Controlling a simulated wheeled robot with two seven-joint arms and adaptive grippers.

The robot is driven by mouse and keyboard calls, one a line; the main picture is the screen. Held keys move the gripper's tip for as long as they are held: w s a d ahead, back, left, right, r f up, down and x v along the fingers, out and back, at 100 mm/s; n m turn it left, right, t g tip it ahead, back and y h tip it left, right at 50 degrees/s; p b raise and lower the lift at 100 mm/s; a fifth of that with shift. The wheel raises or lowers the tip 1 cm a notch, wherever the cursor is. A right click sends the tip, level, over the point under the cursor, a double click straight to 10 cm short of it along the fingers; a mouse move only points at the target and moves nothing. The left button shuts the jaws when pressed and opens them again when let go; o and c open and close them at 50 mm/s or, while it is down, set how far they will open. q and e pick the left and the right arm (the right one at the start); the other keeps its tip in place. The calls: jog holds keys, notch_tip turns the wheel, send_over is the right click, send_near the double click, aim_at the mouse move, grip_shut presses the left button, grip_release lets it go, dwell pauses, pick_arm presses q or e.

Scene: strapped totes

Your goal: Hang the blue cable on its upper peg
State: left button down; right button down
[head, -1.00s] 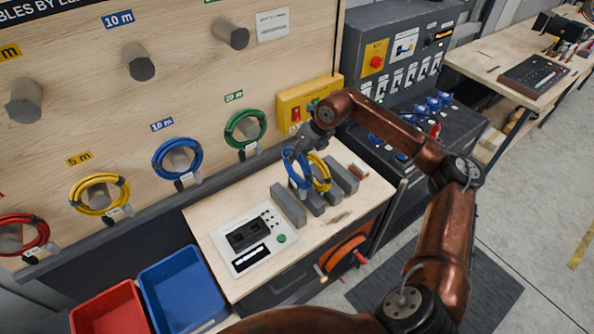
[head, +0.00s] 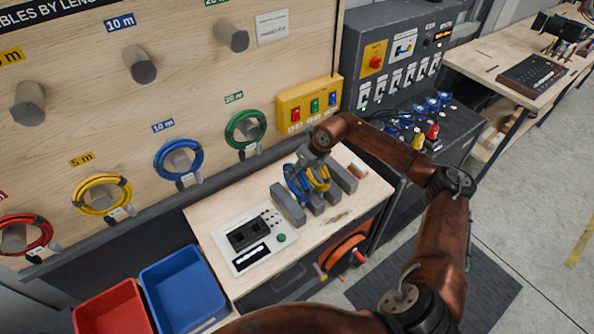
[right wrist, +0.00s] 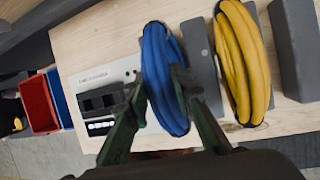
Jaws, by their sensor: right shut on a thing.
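The blue cable (head: 296,186) is a coil standing in a grey slotted rack on the wooden bench, beside a yellow coil. It also shows in the right wrist view (right wrist: 160,65), between my fingers. My right gripper (head: 304,166) is shut on the blue coil, its fingers on either side of the strand. The coil's lower part is partly hidden by the rack blocks. The upper peg (head: 140,65) under the upper "10 m" label is grey and empty. Another blue coil (head: 178,158) hangs on the lower 10 m peg. My left gripper is out of view.
The yellow coil (right wrist: 242,60) stands close to the blue one. A tester (head: 247,238) lies on the bench (head: 345,222). Red, yellow and green coils hang on lower pegs. A yellow switch box (head: 309,107) is behind the gripper. Room before the upper pegs is clear.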

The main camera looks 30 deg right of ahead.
jog(key=shift+w, duration=0.1)
jog(key=c, duration=2)
grip_release()
jog(key=shift+f, duration=0.15)
jog(key=shift+c, duration=0.2)
jog(key=o, duration=0.4)
jog(key=shift+c, duration=0.2)
jog(key=b+v, duration=0.1)
jog(key=v, duration=0.6)
jog(key=shift+d+b, duration=0.1)
jog(key=shift+b, duration=0.3)
jog(key=shift+s+r, duration=0.3)
jog(key=shift+r, duration=0.05)
